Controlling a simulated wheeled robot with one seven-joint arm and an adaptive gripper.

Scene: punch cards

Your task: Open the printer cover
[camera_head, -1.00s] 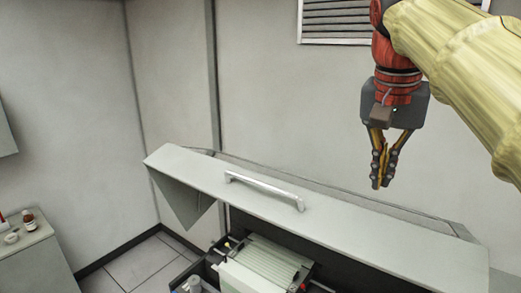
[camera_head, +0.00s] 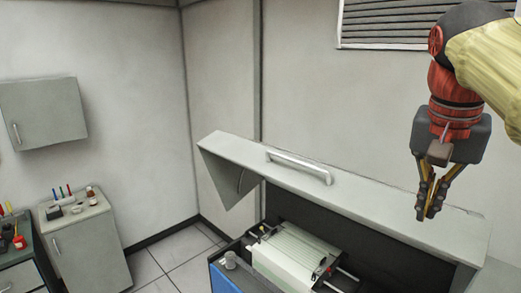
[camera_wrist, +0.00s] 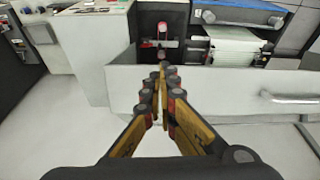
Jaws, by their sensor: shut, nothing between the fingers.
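The printer cover (camera_head: 375,205) is a long pale grey lid with a silver bar handle (camera_head: 300,165). It stands raised, with the printer's inside (camera_head: 295,255) showing below it. In the wrist view the cover (camera_wrist: 240,85) runs across the middle, with its handle (camera_wrist: 288,98) at the right. My gripper (camera_head: 428,214) is shut and empty, pointing down above the right part of the cover in the head view. It is apart from the handle. In the wrist view the gripper's fingertips (camera_wrist: 166,75) meet in front of the cover.
A grey side cabinet (camera_head: 90,250) with small bottles and pens stands at the left. A wall cabinet (camera_head: 45,112) hangs above it. A vent (camera_head: 395,22) is on the back wall. Floor shows between the side cabinet and the printer.

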